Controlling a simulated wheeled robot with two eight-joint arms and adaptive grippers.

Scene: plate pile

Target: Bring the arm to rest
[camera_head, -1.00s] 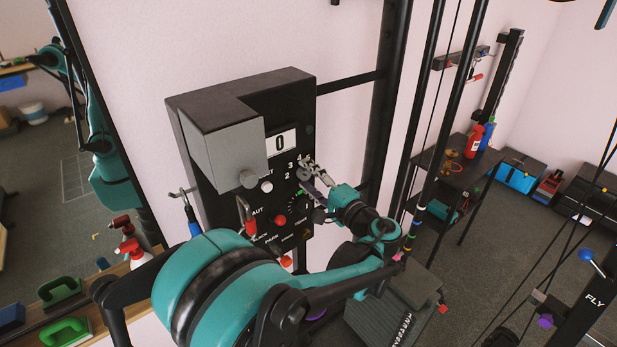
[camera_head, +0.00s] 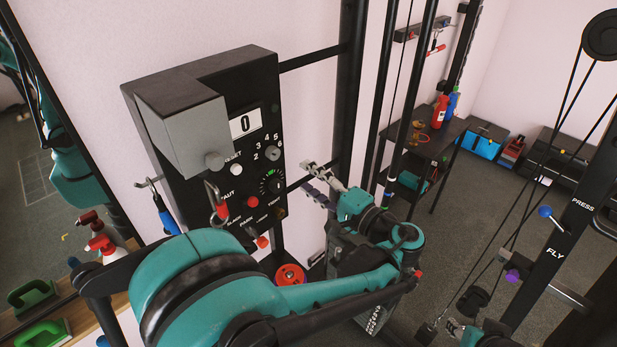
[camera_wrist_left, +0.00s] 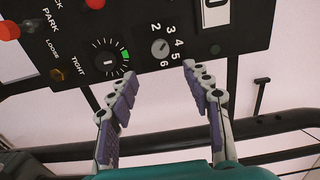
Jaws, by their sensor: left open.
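My left gripper (camera_head: 311,180) is open and empty, its two jointed fingers apart, just to the right of the black control box (camera_head: 196,95). In the left wrist view its spread fingers (camera_wrist_left: 159,70) show below the box's edge, apart from the panel. Between and beyond them are a numbered selector knob (camera_wrist_left: 160,47) and a round dial (camera_wrist_left: 108,61) with a green mark. The dial also shows in the head view (camera_head: 272,184). A metal-fingered gripper, my right one (camera_head: 455,328), shows small at the bottom edge; its finger opening is unclear.
A black upright frame (camera_head: 346,100) stands behind the left gripper. A cable machine (camera_head: 555,240) is at right. Open floor lies at right centre.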

